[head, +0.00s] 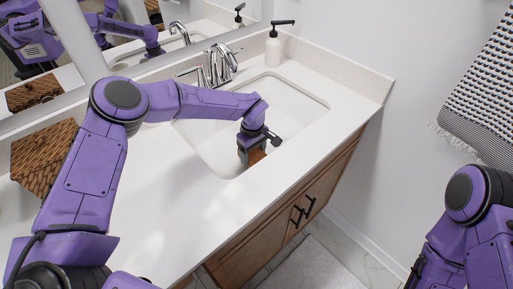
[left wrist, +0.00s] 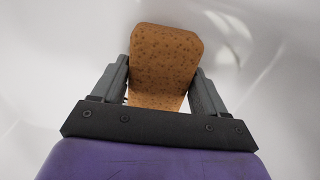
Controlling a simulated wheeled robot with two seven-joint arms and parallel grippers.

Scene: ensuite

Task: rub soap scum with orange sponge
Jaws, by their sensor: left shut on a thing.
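The orange sponge (left wrist: 165,60) is held between the two fingers of my left gripper (left wrist: 163,85), which is shut on it. In the head view my left gripper (head: 254,150) reaches down into the white sink basin (head: 215,150), near its front side, with the sponge (head: 257,156) partly showing below the fingers. In the left wrist view only the white basin surface shows around the sponge. I cannot tell whether the sponge touches the basin. No soap scum can be made out. My right arm shows at the lower right, but its gripper is not in view.
A chrome faucet (head: 220,65) stands behind the basin, with a soap dispenser (head: 274,46) at its back right. A woven basket (head: 42,158) sits on the counter at the left. A mirror runs along the back. A striped towel (head: 485,95) hangs at the right.

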